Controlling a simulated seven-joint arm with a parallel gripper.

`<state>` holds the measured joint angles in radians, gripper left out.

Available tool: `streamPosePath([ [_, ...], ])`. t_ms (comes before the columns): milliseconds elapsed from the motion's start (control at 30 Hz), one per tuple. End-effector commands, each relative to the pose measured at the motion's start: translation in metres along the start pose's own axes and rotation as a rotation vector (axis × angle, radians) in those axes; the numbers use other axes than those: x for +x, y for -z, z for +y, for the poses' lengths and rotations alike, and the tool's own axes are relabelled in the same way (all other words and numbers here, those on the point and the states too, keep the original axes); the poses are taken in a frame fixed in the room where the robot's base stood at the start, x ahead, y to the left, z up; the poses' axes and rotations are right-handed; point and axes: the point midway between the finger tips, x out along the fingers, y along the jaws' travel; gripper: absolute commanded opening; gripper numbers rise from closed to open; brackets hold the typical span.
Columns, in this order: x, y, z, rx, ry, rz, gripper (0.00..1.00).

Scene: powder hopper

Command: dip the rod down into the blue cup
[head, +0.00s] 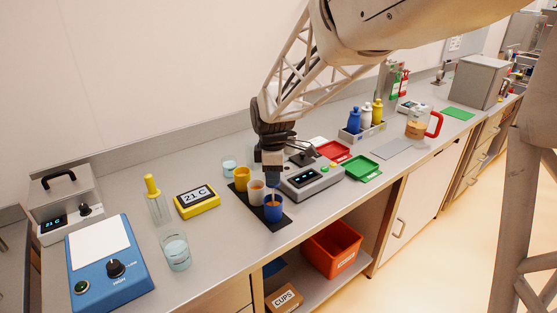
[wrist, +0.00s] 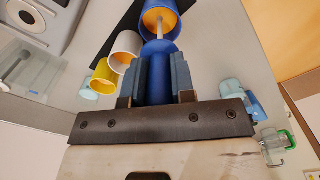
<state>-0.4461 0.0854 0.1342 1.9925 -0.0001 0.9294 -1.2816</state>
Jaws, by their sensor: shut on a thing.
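The blue cup (head: 273,213) stands on a dark mat, with orange contents; its mouth also shows at the top of the wrist view (wrist: 174,12). My gripper (head: 272,180) is directly above the cup. In the wrist view my gripper (wrist: 158,82) is shut on the blue handle of the rod (wrist: 158,50). The rod's pale shaft points down and overlaps the cup's mouth, its lower part seen against the orange inside. I cannot tell how deep its tip is or whether it touches the contents.
A white cup (head: 256,193) and a yellow cup (head: 241,176) stand in a row beside the blue cup on the dark mat (head: 281,225). A grey scale (head: 312,184) is close on the right. A yellow timer-like block (head: 197,201) and a glass beaker (head: 176,252) are left.

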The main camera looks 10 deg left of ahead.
Motion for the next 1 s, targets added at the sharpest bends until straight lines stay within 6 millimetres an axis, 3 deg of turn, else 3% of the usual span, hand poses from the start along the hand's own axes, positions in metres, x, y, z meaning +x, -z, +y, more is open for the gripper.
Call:
streamPosePath([
  [300, 0.015, 0.0, 0.0, 0.0, 0.0, 0.0, 0.07],
  [1000, 0.016, 0.0, 0.0, 0.0, 0.0, 0.0, 0.07],
])
